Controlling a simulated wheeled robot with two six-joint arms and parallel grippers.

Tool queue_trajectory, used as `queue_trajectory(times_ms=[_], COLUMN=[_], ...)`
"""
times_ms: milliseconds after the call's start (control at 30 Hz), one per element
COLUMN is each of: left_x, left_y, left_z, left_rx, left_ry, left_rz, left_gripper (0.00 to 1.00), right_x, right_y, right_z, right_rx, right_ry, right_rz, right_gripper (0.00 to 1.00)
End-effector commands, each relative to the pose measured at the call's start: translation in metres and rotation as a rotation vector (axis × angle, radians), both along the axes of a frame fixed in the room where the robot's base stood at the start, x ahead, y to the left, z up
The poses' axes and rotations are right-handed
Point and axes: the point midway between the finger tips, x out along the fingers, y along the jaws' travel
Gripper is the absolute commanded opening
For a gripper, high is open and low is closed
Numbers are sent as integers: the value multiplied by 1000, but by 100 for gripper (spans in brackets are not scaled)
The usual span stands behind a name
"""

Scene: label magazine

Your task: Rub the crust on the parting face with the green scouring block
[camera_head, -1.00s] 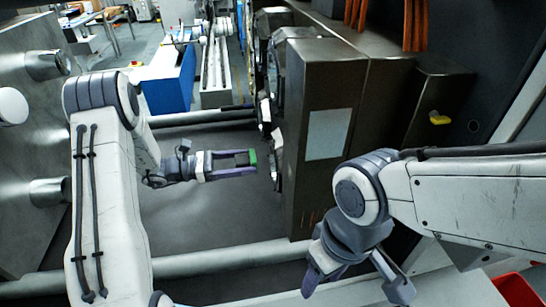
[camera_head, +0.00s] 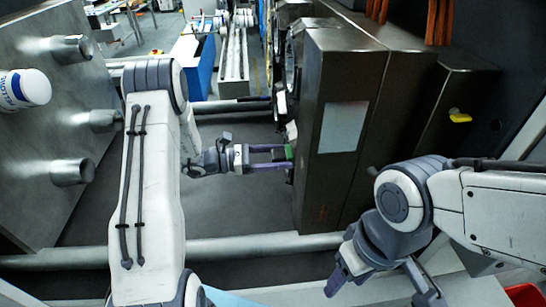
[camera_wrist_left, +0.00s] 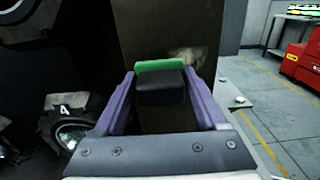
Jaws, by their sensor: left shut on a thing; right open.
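My left gripper (camera_head: 284,159) is shut on the scouring block (camera_head: 289,152), a dark block with a green pad at its front. In the left wrist view the green pad (camera_wrist_left: 160,65) spans the fingertips, with the dark body (camera_wrist_left: 160,90) behind it. The pad is at or very near the dark parting face (camera_wrist_left: 150,30); I cannot tell whether it touches. A pale, rough crust patch (camera_wrist_left: 187,56) shows on that face just right of the pad, partly hidden by it. My right gripper (camera_head: 385,288) is open and empty at the lower right.
The tall dark metal housing (camera_head: 312,190) stands right of my left gripper. A plate with metal pins (camera_head: 72,172) is at the left. A horizontal bar (camera_head: 255,245) crosses below. A yellow handle (camera_head: 459,117) is on the right. The space below my left gripper is clear.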

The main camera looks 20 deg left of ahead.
Motion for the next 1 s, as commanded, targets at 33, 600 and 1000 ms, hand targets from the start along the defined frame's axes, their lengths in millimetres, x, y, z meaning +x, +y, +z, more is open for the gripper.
queue_trajectory(times_ms=[33, 600, 1000], left_x=[0, 1, 4], left_y=[-1, -2, -9], left_z=[0, 0, 0], left_rx=[0, 0, 0], left_ry=[0, 0, 0], left_rz=[0, -1, -2], left_gripper=[30, 30, 30], right_x=[0, 0, 0], right_y=[0, 0, 0], right_z=[0, 0, 0], right_rx=[0, 0, 0], right_ry=[0, 0, 0], right_rz=[0, 0, 0], right_gripper=[57, 57, 57])
